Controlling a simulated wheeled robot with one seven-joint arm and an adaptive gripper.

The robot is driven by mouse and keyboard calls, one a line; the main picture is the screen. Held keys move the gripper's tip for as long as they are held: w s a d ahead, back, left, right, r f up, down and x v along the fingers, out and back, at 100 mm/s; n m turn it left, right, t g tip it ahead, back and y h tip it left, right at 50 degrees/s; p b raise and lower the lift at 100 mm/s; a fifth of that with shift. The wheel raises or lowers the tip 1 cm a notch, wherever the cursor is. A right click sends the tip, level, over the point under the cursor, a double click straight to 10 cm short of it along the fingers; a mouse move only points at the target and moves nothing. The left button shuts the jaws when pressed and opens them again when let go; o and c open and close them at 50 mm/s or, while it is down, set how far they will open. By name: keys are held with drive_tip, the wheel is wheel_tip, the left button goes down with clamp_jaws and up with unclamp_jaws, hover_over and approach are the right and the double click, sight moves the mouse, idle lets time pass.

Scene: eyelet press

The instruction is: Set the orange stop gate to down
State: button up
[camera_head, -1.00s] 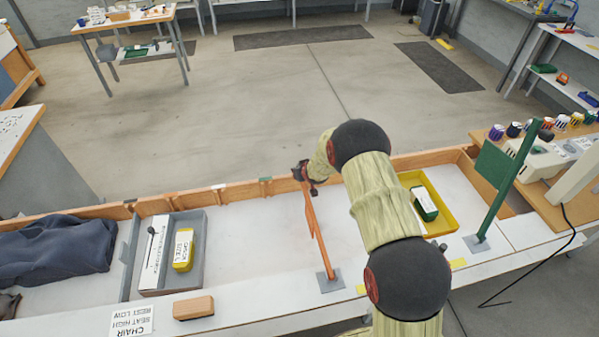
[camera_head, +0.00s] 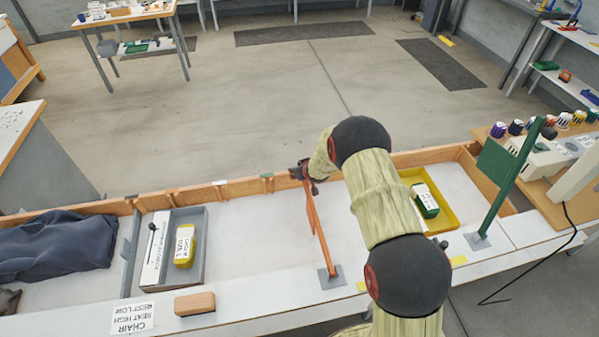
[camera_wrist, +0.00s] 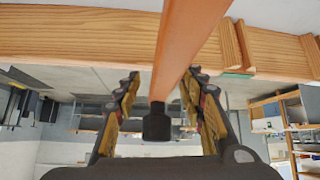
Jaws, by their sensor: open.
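The orange stop gate (camera_head: 321,238) is a thin orange post on a grey base plate on the long white bench. It rises from the plate with its top end at my gripper (camera_head: 305,172), raised rather than lying flat. In the wrist view the orange bar (camera_wrist: 184,45) runs between the fingers of my gripper (camera_wrist: 163,80) and ends in a dark knob (camera_wrist: 157,124). The fingers are open, one on each side of the bar, with gaps showing. In the head view my arm hides part of the bench right of the gate.
A green gate (camera_head: 502,185) stands upright to the right. A yellow tray (camera_head: 448,217) holds a green box. A grey tray (camera_head: 200,262), a dark cloth (camera_head: 55,250) and a wooden block (camera_head: 194,304) lie left. A wooden rail (camera_head: 165,202) runs along the back.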

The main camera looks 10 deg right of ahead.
drive_tip(key=v, duration=1.1)
drive_tip(key=shift+s+a+r, duration=0.1)
drive_tip(key=shift+s+r, duration=0.2)
drive_tip(key=shift+r, duration=0.15)
drive_tip(key=s+d+r+m+g+h+b, duration=0.1)
drive_tip(key=s+r, duration=0.7)
drive_tip(key=r, duration=0.4)
drive_tip(key=s+d+r+m+h+b, duration=0.1)
drive_tip(key=s+d+r, duration=0.1)
drive_tip(key=s+r, duration=0.75)
drive_tip(key=s+a+r+g, duration=0.1)
drive_tip(key=s+r, duration=0.2)
drive_tip(key=s, duration=1)
drive_tip(key=s+a+r+g+y+b, duration=0.1)
drive_tip(key=s+a+r, duration=0.1)
drive_tip(key=s, duration=1.1)
drive_tip(key=shift+a+r, duration=0.25)
drive_tip(key=shift+r, duration=0.65)
